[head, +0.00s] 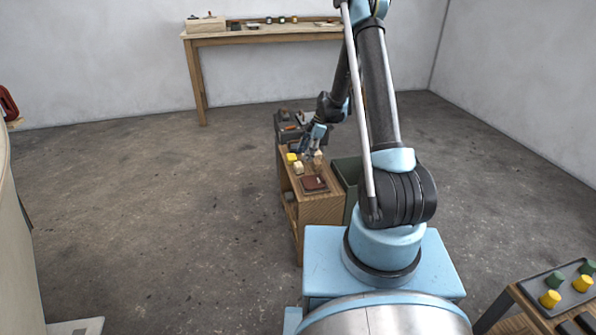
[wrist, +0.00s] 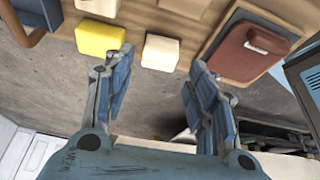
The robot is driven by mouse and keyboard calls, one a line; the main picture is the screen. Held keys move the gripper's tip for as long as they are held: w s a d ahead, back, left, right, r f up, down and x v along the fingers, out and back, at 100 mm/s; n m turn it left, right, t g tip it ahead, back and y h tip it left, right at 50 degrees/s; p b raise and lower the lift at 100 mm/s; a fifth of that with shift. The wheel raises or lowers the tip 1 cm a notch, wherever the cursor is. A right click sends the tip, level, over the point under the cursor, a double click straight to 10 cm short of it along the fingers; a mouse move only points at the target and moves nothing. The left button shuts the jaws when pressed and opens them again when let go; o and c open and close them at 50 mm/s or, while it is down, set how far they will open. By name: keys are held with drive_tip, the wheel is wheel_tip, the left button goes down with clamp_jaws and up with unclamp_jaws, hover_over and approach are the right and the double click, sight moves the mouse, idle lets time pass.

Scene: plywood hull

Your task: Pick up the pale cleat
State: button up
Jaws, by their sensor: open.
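My gripper (wrist: 160,60) is open, with its two blue fingers spread and nothing held between them. In the wrist view a pale cream block (wrist: 161,52), which may be the pale cleat, shows beyond and between the fingertips. A yellow block (wrist: 100,38) is beside it on the left. Another pale block (wrist: 98,6) and a tan block (wrist: 187,7) are cut by the top edge. In the head view my gripper (head: 308,147) is over the far end of a small wooden cabinet, near the yellow block (head: 292,158) and a pale block (head: 298,168).
The cabinet (head: 322,208) also bears a dark red item (head: 314,183), in a wooden tray in the wrist view (wrist: 212,42). A green bin (head: 347,172) stands to its right. A workbench (head: 262,33) is at the back wall. Floor to the left is clear.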

sight(299, 164)
drive_tip(key=shift+a+x, duration=0.15)
drive_tip(key=shift+x, duration=1.8)
drive_tip(key=shift+a+x, duration=0.15)
drive_tip(key=shift+x, duration=1.85)
drive_tip(key=shift+s+r, duration=0.1)
drive_tip(key=shift+r, duration=0.05)
drive_tip(key=c, duration=0.8)
